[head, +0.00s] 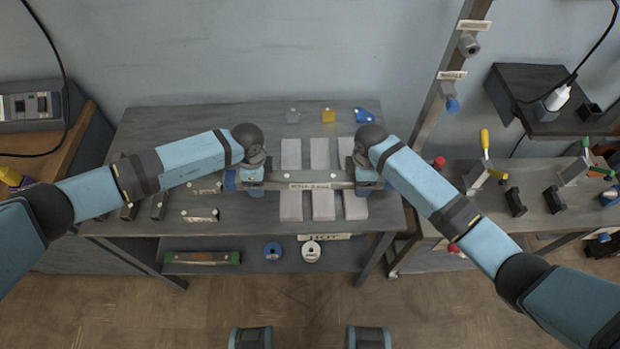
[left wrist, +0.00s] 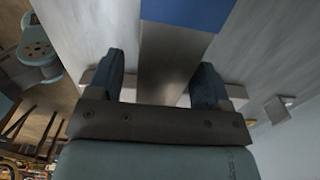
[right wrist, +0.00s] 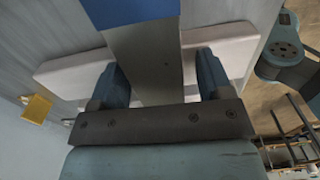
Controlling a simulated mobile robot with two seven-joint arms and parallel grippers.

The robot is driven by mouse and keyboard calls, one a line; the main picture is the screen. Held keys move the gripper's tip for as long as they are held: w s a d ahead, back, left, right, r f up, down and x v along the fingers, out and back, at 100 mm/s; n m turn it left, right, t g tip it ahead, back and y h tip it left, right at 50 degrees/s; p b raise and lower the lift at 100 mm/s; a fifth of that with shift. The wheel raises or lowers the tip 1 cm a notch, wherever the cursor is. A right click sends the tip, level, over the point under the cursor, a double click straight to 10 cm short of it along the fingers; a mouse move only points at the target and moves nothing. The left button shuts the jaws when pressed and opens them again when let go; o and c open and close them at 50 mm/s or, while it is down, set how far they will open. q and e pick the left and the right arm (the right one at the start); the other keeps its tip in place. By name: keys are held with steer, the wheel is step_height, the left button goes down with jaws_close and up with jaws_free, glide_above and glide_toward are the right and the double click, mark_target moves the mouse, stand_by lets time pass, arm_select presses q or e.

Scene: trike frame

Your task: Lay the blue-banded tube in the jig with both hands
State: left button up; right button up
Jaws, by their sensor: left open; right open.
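The blue-banded tube (head: 315,180) is a grey bar lying left to right on the left table. A blue band shows at its left end (head: 231,180); blue bands also show in the left wrist view (left wrist: 190,12) and right wrist view (right wrist: 130,12). My left gripper (head: 252,182) is open, its fingers on either side of the tube near the left end. My right gripper (head: 368,178) is open, straddling the tube near the right end. Black notched blocks (head: 515,202) and a yellow-handled clamp (head: 485,150), apparently the jig, stand on the right bench.
Pale pads (head: 291,207) lie around the tube. Small yellow (head: 328,115) and blue (head: 364,115) parts sit at the table's back. A post (head: 455,75) rises between table and bench. A lower shelf (head: 340,258) holds two spools (head: 272,251) and a green-ended bar (head: 203,258).

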arm_select(q)
jaws_close()
arm_select(e)
jaws_close()
arm_select(q)
steer(key=shift+r, duration=0.1)
arm_select(e)
steer(key=shift+r, duration=0.1)
